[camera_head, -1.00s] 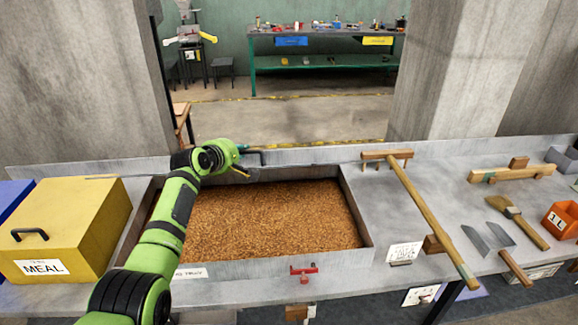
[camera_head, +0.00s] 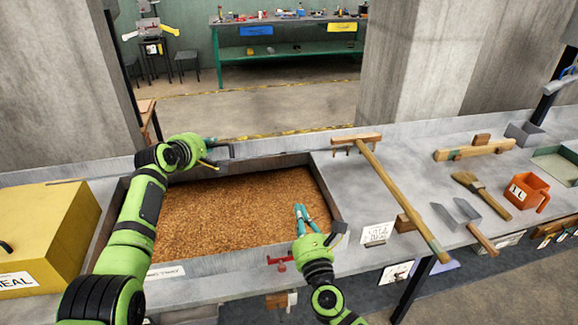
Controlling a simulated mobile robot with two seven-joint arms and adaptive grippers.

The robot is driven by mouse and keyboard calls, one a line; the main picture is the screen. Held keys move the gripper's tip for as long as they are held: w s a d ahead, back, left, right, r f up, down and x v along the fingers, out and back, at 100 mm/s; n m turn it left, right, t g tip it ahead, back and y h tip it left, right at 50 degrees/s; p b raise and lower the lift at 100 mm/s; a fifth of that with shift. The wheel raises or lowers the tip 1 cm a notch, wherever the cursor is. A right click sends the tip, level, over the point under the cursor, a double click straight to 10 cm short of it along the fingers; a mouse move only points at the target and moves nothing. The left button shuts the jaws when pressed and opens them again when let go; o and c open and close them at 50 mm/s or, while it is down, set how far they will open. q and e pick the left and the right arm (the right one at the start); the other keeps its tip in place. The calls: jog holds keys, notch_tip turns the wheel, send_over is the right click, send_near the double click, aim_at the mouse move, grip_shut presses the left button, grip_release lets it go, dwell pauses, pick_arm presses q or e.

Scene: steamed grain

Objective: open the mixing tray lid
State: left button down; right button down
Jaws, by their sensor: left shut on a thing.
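The mixing tray (camera_head: 338,205) is a grey metal bin set in the bench, uncovered and full of brown grain (camera_head: 235,215). Its grey lid (camera_head: 270,152) seems to stand raised along the tray's back edge, seen almost edge-on. My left gripper (camera_head: 208,147) is at the back left of the tray, shut on the lid's dark handle (camera_head: 230,151); the arm partly hides the grip. My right gripper (camera_head: 302,213) is over the front right of the tray, its teal fingers apart and empty, above the grain.
A yellow meal box (camera_head: 45,230) stands left of the tray. A wooden rake (camera_head: 400,195), a brush (camera_head: 480,188), a scoop (camera_head: 460,212) and an orange measure (camera_head: 528,190) lie to the right. A red clamp (camera_head: 280,262) sits at the front rim.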

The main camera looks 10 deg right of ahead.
jog(key=w+r, duration=0.2)
jog(key=w, duration=0.4)
jog(key=w+r, duration=0.3)
jog(key=w, duration=0.3)
jog(key=shift+r, duration=0.25)
jog(key=shift+w, duration=0.1)
